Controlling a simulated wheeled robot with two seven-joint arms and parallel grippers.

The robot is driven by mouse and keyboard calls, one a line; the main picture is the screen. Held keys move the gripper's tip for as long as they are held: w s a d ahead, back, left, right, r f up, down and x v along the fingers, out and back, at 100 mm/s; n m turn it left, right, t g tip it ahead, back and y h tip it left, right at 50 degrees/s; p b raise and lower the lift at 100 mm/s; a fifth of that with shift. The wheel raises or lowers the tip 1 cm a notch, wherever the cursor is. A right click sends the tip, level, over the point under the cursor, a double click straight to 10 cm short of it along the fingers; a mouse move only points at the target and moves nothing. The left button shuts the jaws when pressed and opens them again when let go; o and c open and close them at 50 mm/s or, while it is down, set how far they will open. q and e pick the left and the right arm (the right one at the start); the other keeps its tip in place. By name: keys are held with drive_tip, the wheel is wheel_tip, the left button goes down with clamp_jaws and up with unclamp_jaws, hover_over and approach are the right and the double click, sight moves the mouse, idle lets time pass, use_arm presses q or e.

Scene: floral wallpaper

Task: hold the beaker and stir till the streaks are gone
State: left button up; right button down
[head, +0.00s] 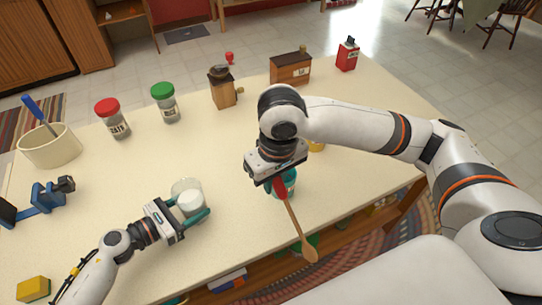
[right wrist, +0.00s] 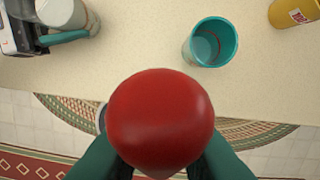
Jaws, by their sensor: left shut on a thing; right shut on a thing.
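A clear glass beaker (head: 187,186) with whitish contents stands at the table's front left. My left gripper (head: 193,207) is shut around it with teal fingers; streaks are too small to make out. The beaker also shows at the top left of the right wrist view (right wrist: 72,14). My right gripper (head: 277,181) is shut on a wooden spoon (head: 298,228) with a red handle end. The spoon slants down, its bowl out past the table's front edge, apart from the beaker. In the right wrist view the red end (right wrist: 160,120) hides most of the fingers.
A teal cup (head: 290,180) stands close to the right gripper, partly hidden by it; its inside looks empty in the right wrist view (right wrist: 211,42). A yellow container (right wrist: 295,13) is beyond. Jars, a grinder, a wooden box and a red tin line the back. A cream crock (head: 48,147) stands left.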

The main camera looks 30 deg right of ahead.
drive_tip(key=w+a+r+n+y, duration=0.5)
drive_tip(key=a+r+n, duration=0.3)
drive_tip(key=a, duration=0.1)
drive_tip(key=w+a+r+n+y, duration=0.6)
drive_tip(key=a+r+n, duration=0.3)
drive_tip(key=a, duration=0.1)
wheel_tip(320, 180, down, 15)
drive_tip(key=shift+d+g, duration=0.2)
drive_tip(key=shift+g, duration=0.2)
drive_tip(key=shift+r, duration=0.1)
drive_tip(key=shift+d, duration=0.1)
idle(0.3)
